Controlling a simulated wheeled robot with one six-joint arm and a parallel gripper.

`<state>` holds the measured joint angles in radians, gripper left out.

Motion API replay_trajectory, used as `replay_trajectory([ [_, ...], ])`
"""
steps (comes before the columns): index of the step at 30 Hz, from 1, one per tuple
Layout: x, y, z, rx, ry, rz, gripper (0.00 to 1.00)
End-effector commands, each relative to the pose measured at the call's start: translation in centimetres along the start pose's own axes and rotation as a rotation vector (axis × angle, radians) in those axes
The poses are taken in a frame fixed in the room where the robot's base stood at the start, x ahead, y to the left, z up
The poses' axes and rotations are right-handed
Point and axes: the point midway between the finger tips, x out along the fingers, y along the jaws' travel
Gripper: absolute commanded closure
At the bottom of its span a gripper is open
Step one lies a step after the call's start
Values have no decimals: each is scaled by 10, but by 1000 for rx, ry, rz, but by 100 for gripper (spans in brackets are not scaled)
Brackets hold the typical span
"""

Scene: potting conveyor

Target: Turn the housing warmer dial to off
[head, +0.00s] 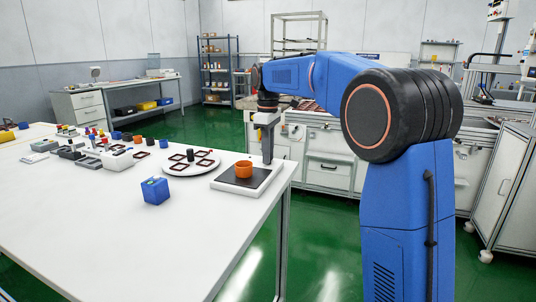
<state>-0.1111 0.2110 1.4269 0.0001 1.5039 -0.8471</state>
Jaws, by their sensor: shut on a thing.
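The housing warmer (224,187) is a flat white unit with a dark top plate, near the right edge of the white table. An orange round housing (243,169) stands upright on its plate. My gripper (267,158) points straight down at the warmer's far right end, behind and right of the orange housing. Its jaws are shut on the warmer's dial, which the fingers hide. I cannot see the dial's marks or which way it is turned.
A blue cube-shaped box (155,192) stands left of the warmer. A round white plate (176,170) with dark square frames and a dark cylinder lies behind it. Several small parts crowd the table's far left. The front of the white table (110,235) is clear.

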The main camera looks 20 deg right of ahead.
Motion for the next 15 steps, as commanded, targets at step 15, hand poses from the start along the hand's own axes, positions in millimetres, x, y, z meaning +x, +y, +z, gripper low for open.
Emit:
replay_trajectory([
  [15, -2, 0, 0, 1, 1, 1, 63],
])
